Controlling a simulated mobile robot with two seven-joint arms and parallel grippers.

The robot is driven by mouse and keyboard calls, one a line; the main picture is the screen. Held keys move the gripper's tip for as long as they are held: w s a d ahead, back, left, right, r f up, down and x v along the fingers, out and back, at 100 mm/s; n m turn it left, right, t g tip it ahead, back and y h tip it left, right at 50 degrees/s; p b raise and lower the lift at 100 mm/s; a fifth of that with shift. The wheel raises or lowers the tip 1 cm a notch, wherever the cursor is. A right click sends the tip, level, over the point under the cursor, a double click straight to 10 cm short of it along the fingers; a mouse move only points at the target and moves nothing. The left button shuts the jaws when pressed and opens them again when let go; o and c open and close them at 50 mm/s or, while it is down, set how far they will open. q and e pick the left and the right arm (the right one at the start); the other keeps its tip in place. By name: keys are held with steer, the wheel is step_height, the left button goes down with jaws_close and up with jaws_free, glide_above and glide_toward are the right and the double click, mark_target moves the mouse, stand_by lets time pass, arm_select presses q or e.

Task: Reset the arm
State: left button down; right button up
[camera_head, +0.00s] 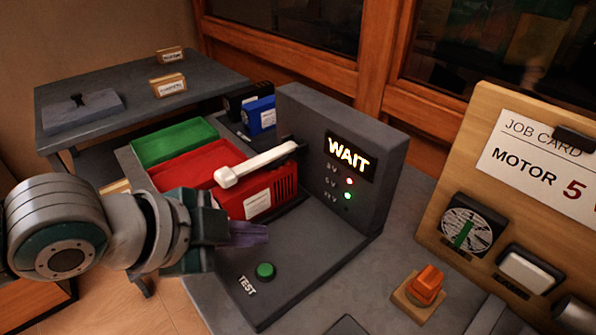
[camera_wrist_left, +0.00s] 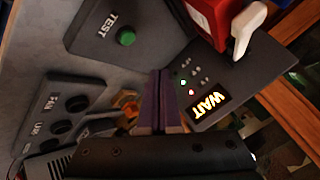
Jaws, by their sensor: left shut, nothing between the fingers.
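My left arm comes in from the left in the head view. Its gripper (camera_head: 250,233) is shut and empty, above the dark test stand, to the left of the green TEST button (camera_head: 265,270). The shut fingers (camera_wrist_left: 158,100) also show in the left wrist view, with the TEST button (camera_wrist_left: 126,38) beyond them. The stand's upright panel (camera_head: 345,185) has a lit WAIT display (camera_head: 348,153), with a red and a green light below it. A white lever (camera_head: 255,163) lies over a red block (camera_head: 258,195) on the stand. My right gripper is not in view.
A green tray (camera_head: 174,141) and a red tray (camera_head: 190,168) stand behind my left gripper, with black and blue blocks (camera_head: 258,115) nearby. At right are a job card board (camera_head: 440,200) reading MOTOR 5, a dial (camera_head: 466,230) and an orange switch (camera_head: 425,283). A side table (camera_head: 140,85) stands at back left.

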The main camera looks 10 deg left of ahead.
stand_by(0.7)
arm_select(q)
steer(key=s+d+r+n+g+p, duration=0.2)
steer(key=s+d+r+n+p, duration=0.25)
steer(key=s, duration=0.45)
steer(key=s+a+r+n+g+y+p, duration=0.2)
steer(key=s+a+r+n+y+p, duration=0.25)
steer(key=s+a+r+n, duration=0.55)
step_height(320, 180, up, 35)
steer(key=m+p, duration=0.1)
steer(key=p, duration=3.4)
steer(key=shift+s+a+f, duration=0.2)
steer(key=shift+s+a, duration=0.05)
steer(key=shift+s, duration=0.05)
steer(key=shift+f, duration=0.1)
